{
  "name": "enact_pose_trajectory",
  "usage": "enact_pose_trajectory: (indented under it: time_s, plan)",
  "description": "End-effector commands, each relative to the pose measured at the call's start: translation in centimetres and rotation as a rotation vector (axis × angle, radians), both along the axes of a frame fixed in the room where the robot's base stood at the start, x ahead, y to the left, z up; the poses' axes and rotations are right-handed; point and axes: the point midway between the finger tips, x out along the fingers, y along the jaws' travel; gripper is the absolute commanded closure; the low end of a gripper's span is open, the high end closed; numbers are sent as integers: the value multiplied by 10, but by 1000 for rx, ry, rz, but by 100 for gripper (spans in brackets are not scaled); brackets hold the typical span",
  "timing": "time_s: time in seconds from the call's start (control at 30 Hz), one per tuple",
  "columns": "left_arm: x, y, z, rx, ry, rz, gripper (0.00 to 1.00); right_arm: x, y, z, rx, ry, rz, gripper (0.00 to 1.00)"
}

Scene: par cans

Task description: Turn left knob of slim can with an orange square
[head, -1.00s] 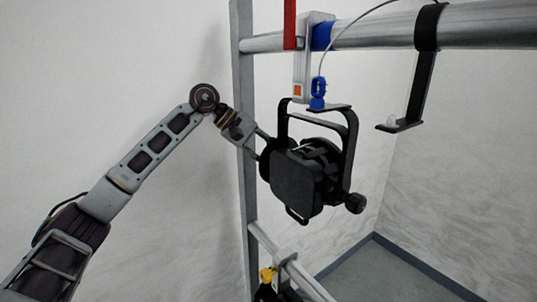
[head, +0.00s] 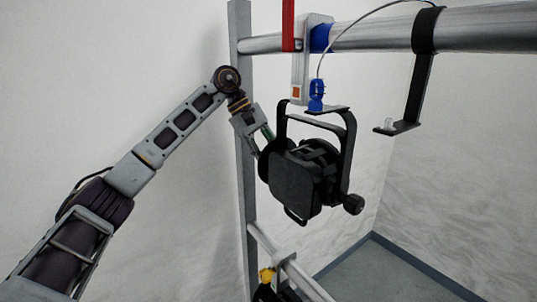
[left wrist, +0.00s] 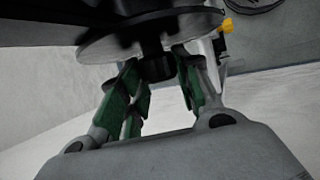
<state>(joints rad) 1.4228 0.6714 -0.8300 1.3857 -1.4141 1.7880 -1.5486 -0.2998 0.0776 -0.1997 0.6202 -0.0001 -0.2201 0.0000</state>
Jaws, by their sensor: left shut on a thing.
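The slim black can (head: 296,180) hangs in its yoke from a clamp on the upper bar. A small orange square (head: 296,93) marks the grey plate above it. The can's right knob (head: 353,204) shows at its lower right. My left gripper (head: 262,145) is at the can's left side, its fingers partly hidden there. In the left wrist view, the green-padded fingers (left wrist: 163,85) are around a dark knob (left wrist: 157,66) below a round disc, shut on it. The left knob is hidden in the head view. My right gripper is not in view.
A grey upright post (head: 242,130) stands just behind my left wrist. The thick upper bar (head: 470,30) carries a black bracket (head: 420,95) at right. A lower rail (head: 290,265) has a yellow-topped fixture (head: 267,275). Open room lies right of the can.

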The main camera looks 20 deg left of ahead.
Motion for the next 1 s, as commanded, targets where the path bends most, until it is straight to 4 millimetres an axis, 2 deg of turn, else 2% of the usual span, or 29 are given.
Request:
enact_pose_trajectory:
  time_s: [0.3,0.33,0.47,1.0]
  plan:
    - [-1,-1,-4,5,7,-3,91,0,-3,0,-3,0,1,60]
    - [-1,-1,-4,5,7,-3,63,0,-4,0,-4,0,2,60]
    - [-1,0,-3,3,6,-2,47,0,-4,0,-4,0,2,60]
    - [0,4,6,1,2,0,45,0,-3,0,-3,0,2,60]
